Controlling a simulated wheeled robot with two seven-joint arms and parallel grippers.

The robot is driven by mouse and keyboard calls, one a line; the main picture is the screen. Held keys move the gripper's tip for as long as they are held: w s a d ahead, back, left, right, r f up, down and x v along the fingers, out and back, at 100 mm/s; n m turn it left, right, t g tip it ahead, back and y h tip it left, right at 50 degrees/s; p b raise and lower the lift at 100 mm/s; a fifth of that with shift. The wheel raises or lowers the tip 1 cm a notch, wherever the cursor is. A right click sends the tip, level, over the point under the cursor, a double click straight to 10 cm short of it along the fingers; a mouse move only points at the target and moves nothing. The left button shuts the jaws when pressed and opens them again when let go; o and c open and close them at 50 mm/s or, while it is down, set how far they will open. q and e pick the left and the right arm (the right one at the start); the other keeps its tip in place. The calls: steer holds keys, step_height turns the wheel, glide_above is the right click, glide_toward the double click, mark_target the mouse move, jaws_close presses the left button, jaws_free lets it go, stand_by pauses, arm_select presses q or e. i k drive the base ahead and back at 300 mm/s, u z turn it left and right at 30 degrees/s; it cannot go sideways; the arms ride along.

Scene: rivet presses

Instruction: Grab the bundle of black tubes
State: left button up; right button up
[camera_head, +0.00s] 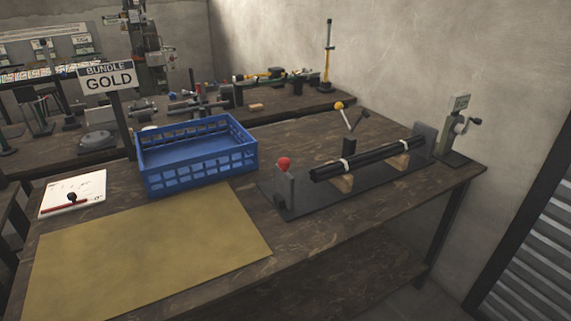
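The bundle of black tubes (375,157) lies on a dark fixture (330,198) on the right part of the wooden table. It is tied with pale bands near both ends and rests on wooden blocks (342,184). The fixture has an upright plate at each end, with a red knob (283,164) at its left end. A lever with a yellow ball (338,105) stands behind the tubes. Neither my left nor my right gripper is in view.
A blue crate (196,178) stands left of the fixture. A tan mat (150,250) covers the table's front left. A "BUNDLE GOLD" sign (108,79), a white board (72,194) and a crank device (458,130) stand around. Bare wood (290,245) shows in front of the fixture.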

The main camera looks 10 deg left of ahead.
mark_target(326, 172)
steer(key=k, duration=0.5)
steer(key=z, duration=1.55)
steer(key=i, duration=1.2)
steer(key=u, duration=2.6)
